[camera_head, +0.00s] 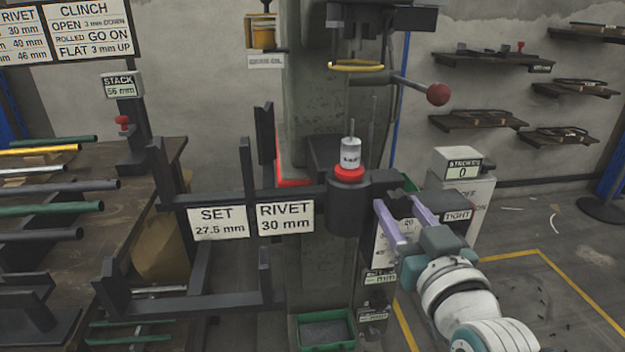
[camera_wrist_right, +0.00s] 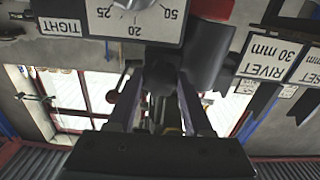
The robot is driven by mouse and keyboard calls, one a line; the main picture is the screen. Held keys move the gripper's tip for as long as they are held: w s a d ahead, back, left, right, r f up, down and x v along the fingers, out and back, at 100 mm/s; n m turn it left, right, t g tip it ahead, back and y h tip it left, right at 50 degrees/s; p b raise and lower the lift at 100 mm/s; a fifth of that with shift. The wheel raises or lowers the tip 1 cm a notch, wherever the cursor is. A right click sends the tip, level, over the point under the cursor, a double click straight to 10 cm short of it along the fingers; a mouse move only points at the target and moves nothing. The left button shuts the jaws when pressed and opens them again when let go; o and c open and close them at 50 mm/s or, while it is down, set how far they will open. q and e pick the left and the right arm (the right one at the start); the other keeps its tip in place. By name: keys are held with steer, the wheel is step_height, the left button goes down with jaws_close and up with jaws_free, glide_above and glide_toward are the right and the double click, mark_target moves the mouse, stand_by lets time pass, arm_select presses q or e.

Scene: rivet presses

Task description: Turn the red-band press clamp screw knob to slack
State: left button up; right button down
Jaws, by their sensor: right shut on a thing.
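The red-band press (camera_head: 325,110) is a grey column with a red band (camera_head: 293,183) partway up. A dark clamp barrel (camera_head: 347,205) with a red ring on top sits in front of it. My right gripper (camera_head: 398,202) has its two lilac fingers shut on the dark clamp screw knob, right of the barrel. In the right wrist view the knob (camera_wrist_right: 160,76) shows between the fingers. A dial plate (camera_wrist_right: 132,22) marked 20, 25 and 50 lies beyond it, with a TIGHT label (camera_wrist_right: 61,26) beside it. The fingers partly hide the knob. My left gripper is out of view.
A red ball-ended lever (camera_head: 438,95) sticks out above my right gripper. Dark rack arms (camera_head: 255,197) with SET and RIVET signs reach left from the barrel. A green tray (camera_head: 325,330) sits below.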

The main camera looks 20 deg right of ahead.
steer(key=shift+r, duration=0.1)
steer(key=shift+c, duration=1.5)
jaws_free()
steer(key=p+v, duration=0.2)
steer(key=v, duration=0.8)
